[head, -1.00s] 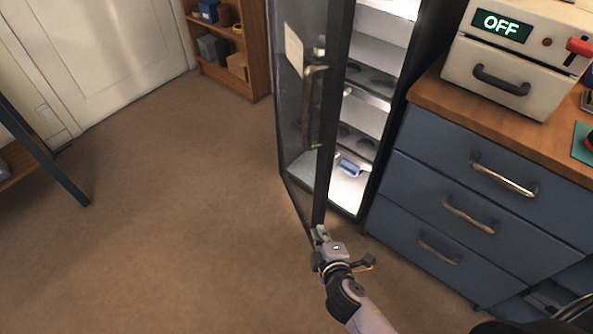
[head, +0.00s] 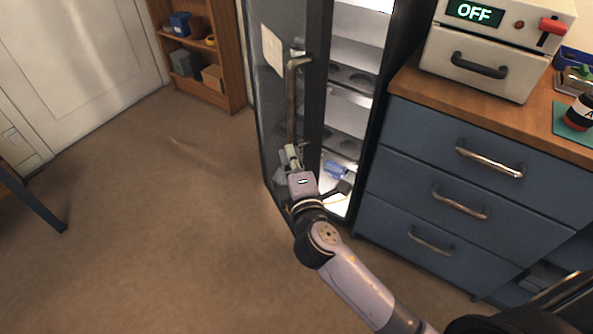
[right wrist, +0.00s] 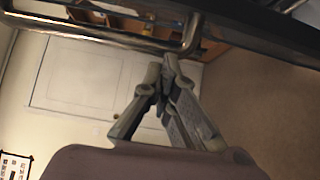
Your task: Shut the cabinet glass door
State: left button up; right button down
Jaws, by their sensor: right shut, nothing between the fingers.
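The cabinet's glass door (head: 268,120) stands partly open, with its dark frame and a pale paper label on the glass. Its long metal handle (head: 291,95) runs upright on the outer face. My right gripper (head: 290,155) is shut and empty, in front of the door near the handle's lower end. In the right wrist view the closed fingertips (right wrist: 168,68) are just below the handle bar (right wrist: 110,38); I cannot tell whether they touch it. The lit cabinet interior (head: 355,55) shows shelves with round dark recesses and a blue item at the bottom. My left gripper is not in view.
Blue drawers (head: 470,160) with a wooden top stand right of the cabinet, carrying an oven-like box (head: 485,65) marked OFF. A wooden shelf (head: 228,55) stands behind, left of the cabinet. The brown floor (head: 170,210) left of the door is clear.

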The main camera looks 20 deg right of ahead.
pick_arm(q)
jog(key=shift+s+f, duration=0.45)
pick_arm(e)
jog(key=d, duration=0.4)
jog(key=shift+w, duration=0.35)
